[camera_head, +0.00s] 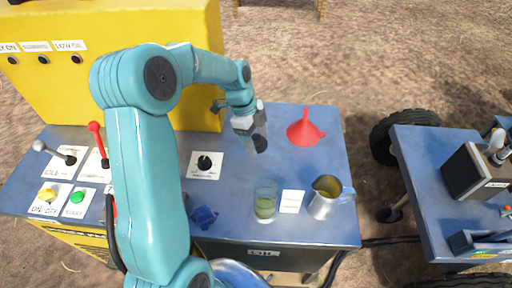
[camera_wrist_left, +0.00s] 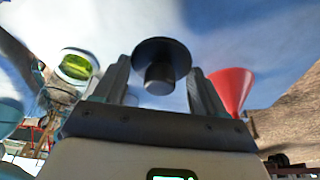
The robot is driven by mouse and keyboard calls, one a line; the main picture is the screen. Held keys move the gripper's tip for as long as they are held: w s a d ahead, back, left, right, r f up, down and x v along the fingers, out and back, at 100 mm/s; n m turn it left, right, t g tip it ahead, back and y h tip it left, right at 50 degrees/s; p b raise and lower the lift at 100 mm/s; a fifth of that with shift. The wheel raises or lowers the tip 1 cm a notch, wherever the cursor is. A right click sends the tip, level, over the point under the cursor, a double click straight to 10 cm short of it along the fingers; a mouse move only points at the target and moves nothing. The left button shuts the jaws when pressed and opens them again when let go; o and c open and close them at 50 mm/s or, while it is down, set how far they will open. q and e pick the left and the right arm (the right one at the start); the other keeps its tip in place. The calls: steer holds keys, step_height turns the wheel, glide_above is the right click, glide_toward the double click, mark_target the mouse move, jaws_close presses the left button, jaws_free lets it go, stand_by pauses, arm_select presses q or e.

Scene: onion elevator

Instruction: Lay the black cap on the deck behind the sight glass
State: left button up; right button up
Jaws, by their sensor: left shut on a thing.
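My left gripper (camera_head: 256,132) is above the blue deck (camera_head: 235,170), left of the red funnel. It is shut on the black cap (camera_head: 260,144). In the wrist view the cap (camera_wrist_left: 161,50) shows as a dark round disc with a short stem between the two fingers (camera_wrist_left: 160,85). My right gripper is not in view.
A red funnel (camera_head: 305,130) stands at the back right. A yellow panel (camera_head: 130,30) rises behind. Bare deck lies behind the glass.

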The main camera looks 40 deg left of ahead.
mark_target(257, 149)
arm_select(q)
steer(key=shift+w+f, duration=0.1)
steer(key=shift+f, duration=0.3)
step_height(257, 149, down, 4)
steer(key=shift+r, duration=0.2)
steer(key=shift+f, duration=0.35)
steer(key=shift+r, duration=0.1)
steer(key=shift+f, duration=0.2)
steer(key=o, duration=1)
steer(key=shift+r, duration=0.1)
